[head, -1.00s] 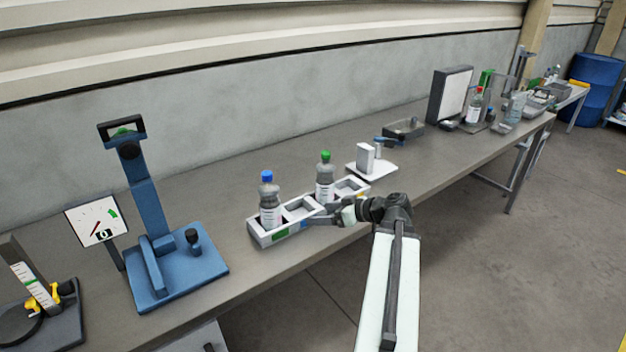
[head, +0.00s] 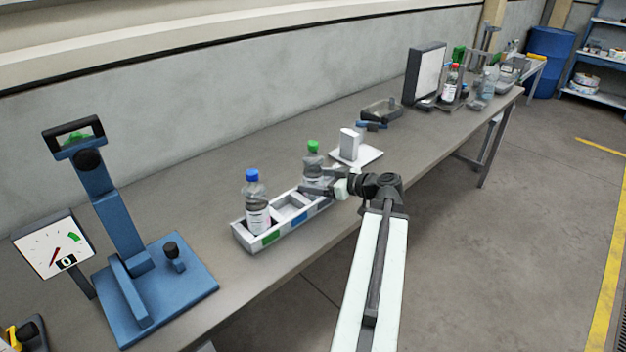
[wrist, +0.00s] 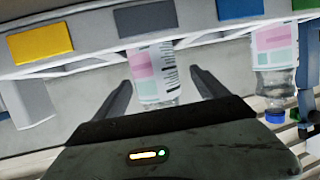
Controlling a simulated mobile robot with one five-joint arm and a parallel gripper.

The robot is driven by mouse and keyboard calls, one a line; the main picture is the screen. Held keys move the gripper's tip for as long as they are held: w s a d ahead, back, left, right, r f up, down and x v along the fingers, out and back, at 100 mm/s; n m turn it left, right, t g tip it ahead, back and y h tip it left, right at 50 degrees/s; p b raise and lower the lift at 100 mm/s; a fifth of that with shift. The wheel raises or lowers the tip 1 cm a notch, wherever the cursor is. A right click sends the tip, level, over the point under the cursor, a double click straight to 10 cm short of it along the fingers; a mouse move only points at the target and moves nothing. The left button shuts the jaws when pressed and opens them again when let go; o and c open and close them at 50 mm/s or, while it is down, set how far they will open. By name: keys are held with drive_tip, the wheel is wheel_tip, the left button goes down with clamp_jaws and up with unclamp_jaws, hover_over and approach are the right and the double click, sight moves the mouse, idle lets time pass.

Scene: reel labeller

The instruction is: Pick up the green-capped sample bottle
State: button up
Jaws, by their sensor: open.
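The green-capped sample bottle (head: 313,150) stands upright in the tray (head: 285,232) on the bench. My gripper (head: 316,183) is open at the bottle's lower body, reaching in from the front right. In the wrist view, the picture is inverted and the bottle's pink and white label (wrist: 153,72) shows between the two open fingers (wrist: 160,78). I cannot tell whether either finger touches it. Its cap is hidden there behind the gripper body. A blue-capped bottle (head: 256,205) stands in the tray's left compartment and also shows in the wrist view (wrist: 275,60).
The tray front has coloured patches, among them green (head: 271,238) and, in the wrist view, yellow (wrist: 41,43). A blue stand (head: 150,280) with a dial is to the left. A white block device (head: 352,150) stands behind the gripper. The middle compartment is empty.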

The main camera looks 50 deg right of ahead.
sight(306, 178)
drive_tip(key=x, duration=0.1)
drive_tip(key=b+x, duration=0.1)
drive_tip(key=x, duration=0.3)
drive_tip(key=shift+d+b, duration=0.25)
drive_tip(key=shift+b, duration=0.05)
clamp_jaws()
